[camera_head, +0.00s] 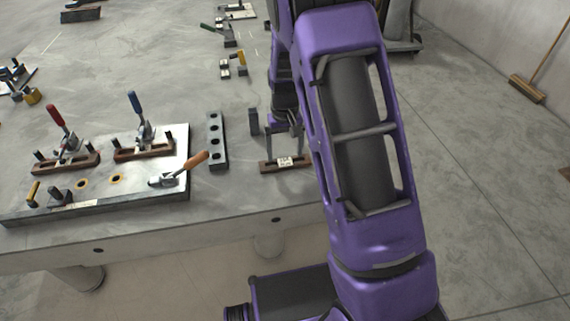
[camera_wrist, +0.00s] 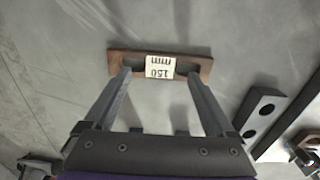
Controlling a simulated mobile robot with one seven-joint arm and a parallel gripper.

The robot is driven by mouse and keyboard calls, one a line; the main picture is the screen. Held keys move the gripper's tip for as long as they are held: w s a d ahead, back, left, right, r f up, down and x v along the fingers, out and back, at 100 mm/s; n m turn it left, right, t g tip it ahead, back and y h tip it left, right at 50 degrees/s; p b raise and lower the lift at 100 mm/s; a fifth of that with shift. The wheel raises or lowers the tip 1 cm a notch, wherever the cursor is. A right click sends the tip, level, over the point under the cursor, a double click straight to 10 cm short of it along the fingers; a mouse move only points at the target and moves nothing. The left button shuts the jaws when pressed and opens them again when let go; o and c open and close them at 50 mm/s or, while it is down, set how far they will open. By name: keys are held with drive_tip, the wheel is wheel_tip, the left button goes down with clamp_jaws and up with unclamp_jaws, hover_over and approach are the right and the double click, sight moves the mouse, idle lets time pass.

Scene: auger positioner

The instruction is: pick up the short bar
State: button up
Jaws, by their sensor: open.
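The short bar (camera_head: 285,163) is a brown bar with dark slots and a white label, lying flat on the grey table near its front edge. In the wrist view (camera_wrist: 160,66) the label reads 150 mm, upside down. My gripper (camera_head: 284,146) is over the bar with its fingers spread. In the wrist view its fingertips (camera_wrist: 159,76) appear at the bar's near side, one on each side of the label. Nothing is held between them. I cannot tell how high the fingertips are above the bar. My arm covers the table to the right of the bar.
A dark bar with holes (camera_head: 217,140) lies left of the short bar. Further left, a fixture plate (camera_head: 130,200) carries toggle clamps with red, blue and orange handles. More clamps (camera_head: 228,42) stand at the back. The table between the bar and its front edge is clear.

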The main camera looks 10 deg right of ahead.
sight(285, 163)
drive_tip(key=shift+f, duration=1.45)
clamp_jaws()
